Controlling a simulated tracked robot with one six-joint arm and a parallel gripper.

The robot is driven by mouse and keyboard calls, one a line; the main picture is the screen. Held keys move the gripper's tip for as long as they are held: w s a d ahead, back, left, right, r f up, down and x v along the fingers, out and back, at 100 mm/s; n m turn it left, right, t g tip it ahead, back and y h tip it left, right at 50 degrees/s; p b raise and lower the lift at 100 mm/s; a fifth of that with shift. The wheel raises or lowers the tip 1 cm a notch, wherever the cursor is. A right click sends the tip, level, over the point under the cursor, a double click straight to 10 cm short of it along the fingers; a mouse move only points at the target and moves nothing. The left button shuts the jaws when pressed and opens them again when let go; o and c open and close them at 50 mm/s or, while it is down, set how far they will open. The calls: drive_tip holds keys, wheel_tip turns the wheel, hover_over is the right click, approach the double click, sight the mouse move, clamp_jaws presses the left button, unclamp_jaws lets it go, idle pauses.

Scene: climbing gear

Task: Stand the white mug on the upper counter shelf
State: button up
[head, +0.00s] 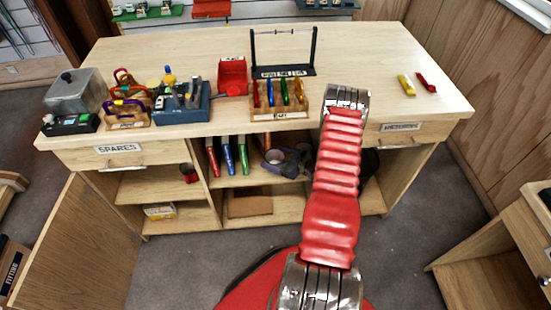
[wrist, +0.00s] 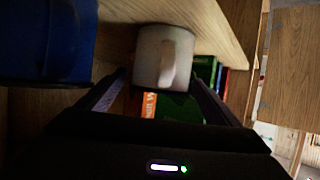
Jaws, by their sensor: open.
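The white mug (wrist: 152,58) shows in the wrist view, with its handle towards the camera. It is ahead of my gripper (wrist: 160,92), between the lines of the two dark fingers. The fingers are spread, with no clear contact on the mug. In the head view the mug cannot be made out, and my red arm hides part of the counter front. The counter (head: 190,42) has open compartments below its top; the upper shelf board (head: 240,181) shows left of my arm.
A dark blue object (wrist: 45,40) is close at the left in the wrist view. Green and red upright items (wrist: 205,70) stand behind the mug, and a wooden board (wrist: 225,30) runs close on the right. Tools and racks crowd the countertop's left and middle.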

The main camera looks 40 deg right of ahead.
drive_tip(key=shift+r, duration=0.1)
drive_tip(key=v, duration=1.2)
idle(0.7)
